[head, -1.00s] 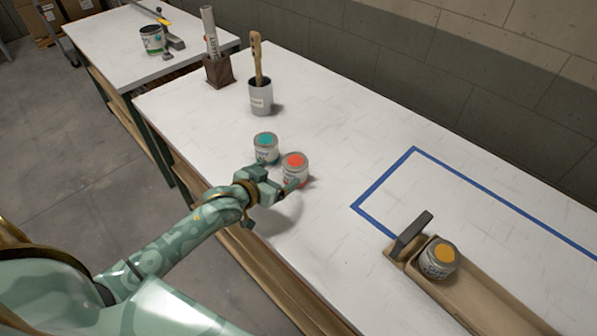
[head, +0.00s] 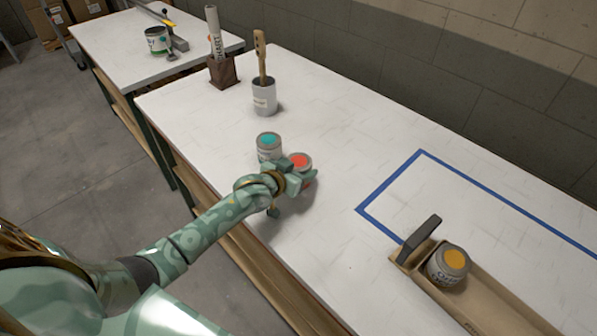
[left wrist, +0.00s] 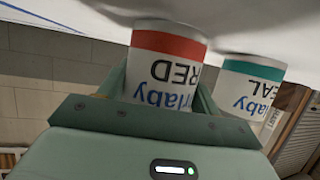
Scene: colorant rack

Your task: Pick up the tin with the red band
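The tin with the red band (head: 300,161) stands on the white table, its lid marked with a red-orange spot. In the left wrist view the tin (left wrist: 165,68) appears upside down, with "RED" on its label. My left gripper (head: 303,182) is at this tin, with one finger on each side of it. In the left wrist view the gripper's fingers (left wrist: 162,85) lie close along both sides. I cannot tell whether they press on it. The palm hides part of the tin. My right gripper is not in view.
A teal-banded tin (head: 268,147) stands close beside the red one; it also shows in the left wrist view (left wrist: 248,88). A brush cup (head: 264,97) stands farther back. A wooden tray (head: 487,300) holds a yellow-orange tin (head: 449,265). The blue-taped area (head: 390,182) is empty.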

